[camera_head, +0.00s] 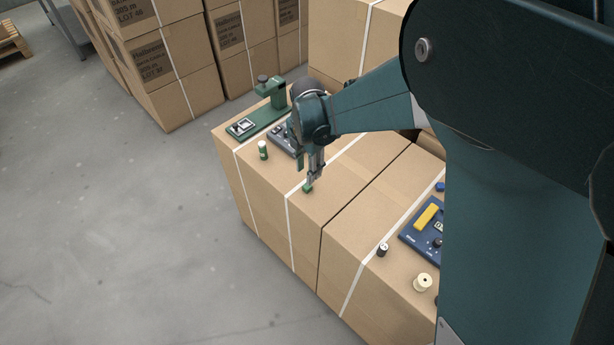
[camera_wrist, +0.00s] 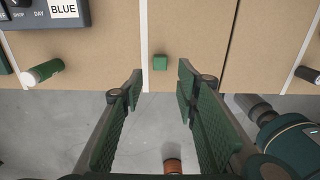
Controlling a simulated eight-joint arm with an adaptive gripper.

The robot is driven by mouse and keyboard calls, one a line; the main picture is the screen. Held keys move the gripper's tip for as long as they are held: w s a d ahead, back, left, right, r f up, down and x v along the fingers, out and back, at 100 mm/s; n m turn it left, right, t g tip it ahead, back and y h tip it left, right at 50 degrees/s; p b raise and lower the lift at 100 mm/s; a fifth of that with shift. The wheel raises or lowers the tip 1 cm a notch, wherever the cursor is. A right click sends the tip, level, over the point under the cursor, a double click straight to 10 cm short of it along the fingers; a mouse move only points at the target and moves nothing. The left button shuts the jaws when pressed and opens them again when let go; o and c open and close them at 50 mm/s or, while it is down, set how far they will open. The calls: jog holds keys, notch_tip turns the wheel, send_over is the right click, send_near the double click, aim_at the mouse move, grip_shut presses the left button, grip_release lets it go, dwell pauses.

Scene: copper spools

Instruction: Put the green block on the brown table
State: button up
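The small green block (camera_head: 307,188) sits on the top of a cardboard box (camera_head: 345,185), by a white strap near the front edge. It also shows in the wrist view (camera_wrist: 160,63), fully visible, centred just beyond my fingertips. My gripper (camera_head: 312,178) points down close above the block. In the wrist view my gripper (camera_wrist: 160,80) is open, with a wide empty gap between its green padded fingers. Whether a finger touches the block I cannot tell. No brown table is clearly seen; the brown surfaces here are cardboard boxes.
Behind are a dark device (camera_head: 283,140) and a green stand (camera_head: 262,115). On the right box are a blue device (camera_head: 424,232), a black-and-white cylinder (camera_head: 382,250) and a cream spool (camera_head: 422,282). Box stacks stand behind.

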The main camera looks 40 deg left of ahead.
jog(key=shift+r, duration=2.25)
jog(key=shift+d, duration=0.1)
jog(key=w+d+r+m+t+y, duration=0.1)
jog(key=w+d+r+m, duration=0.4)
jog(key=d, duration=0.7)
jog(key=w+d+r+m+t, duration=0.1)
jog(key=w+d+r+m, duration=0.2)
jog(key=d+r+m, duration=0.7)
jog(key=w+d+r+m+t+y, duration=0.1)
jog(key=w+d+r+m, duration=0.2)
jog(key=d, duration=1.2)
jog(key=s+d+m+t, duration=0.1)
jog(key=s+d+m, duration=0.3)
jog(key=d, duration=0.6)
jog(key=s+d+r+m+t+h, duration=0.1)
jog(key=s+d+m, duration=0.2)
jog(key=d+m, duration=0.5)
jog(key=s+d+m+t+h, duration=0.1)
jog(key=s+d+m, duration=0.3)
jog(key=d, duration=0.9)
jog(key=shift+s+d+r+m+t, duration=0.35)
jog(key=shift+m+t, duration=0.25)
jog(key=shift+m, duration=0.4)
